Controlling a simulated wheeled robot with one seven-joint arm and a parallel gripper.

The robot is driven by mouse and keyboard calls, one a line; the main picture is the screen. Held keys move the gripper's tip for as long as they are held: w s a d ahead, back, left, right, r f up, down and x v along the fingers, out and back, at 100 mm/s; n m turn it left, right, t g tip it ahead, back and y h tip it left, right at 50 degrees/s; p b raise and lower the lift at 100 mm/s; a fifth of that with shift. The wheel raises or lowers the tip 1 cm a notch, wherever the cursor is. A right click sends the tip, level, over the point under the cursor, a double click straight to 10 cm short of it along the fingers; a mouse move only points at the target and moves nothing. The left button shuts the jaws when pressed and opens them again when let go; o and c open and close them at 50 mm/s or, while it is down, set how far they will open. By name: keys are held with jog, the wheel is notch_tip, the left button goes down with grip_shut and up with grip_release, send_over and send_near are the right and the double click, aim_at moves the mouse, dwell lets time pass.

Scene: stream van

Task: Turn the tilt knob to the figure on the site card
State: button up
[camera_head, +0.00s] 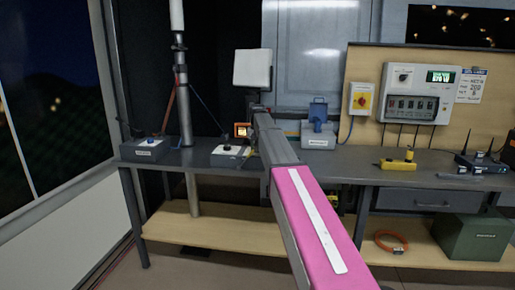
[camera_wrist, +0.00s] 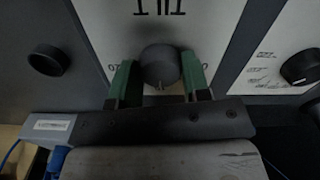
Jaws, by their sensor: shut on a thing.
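In the wrist view a round dark tilt knob (camera_wrist: 159,65) sits on a pale panel, with an upside-down label that appears to read TILT above it. My gripper (camera_wrist: 158,78) has its green-padded fingers on either side of the knob, shut on it. A small light mark shows on the knob's lower edge; the figures beside it are partly covered by the fingers. In the head view my pink arm hides the gripper and the knob. The site card (camera_head: 470,85) hangs on the wooden board at right; its print is too small to read surely.
In the wrist view, another black knob (camera_wrist: 48,58) is at left and one (camera_wrist: 300,67) at right. In the head view, a grey box with a blue top (camera_head: 317,135) stands right of my arm, a yellow tool (camera_head: 398,164) further right. A mast (camera_head: 182,85) rises at left.

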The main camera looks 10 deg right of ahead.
jog(key=shift+n, duration=0.3)
jog(key=n, duration=0.3)
jog(key=shift+n, duration=2.1)
jog(key=o, duration=0.9)
notch_tip(320, 180, up, 11)
jog(key=shift+f, duration=0.1)
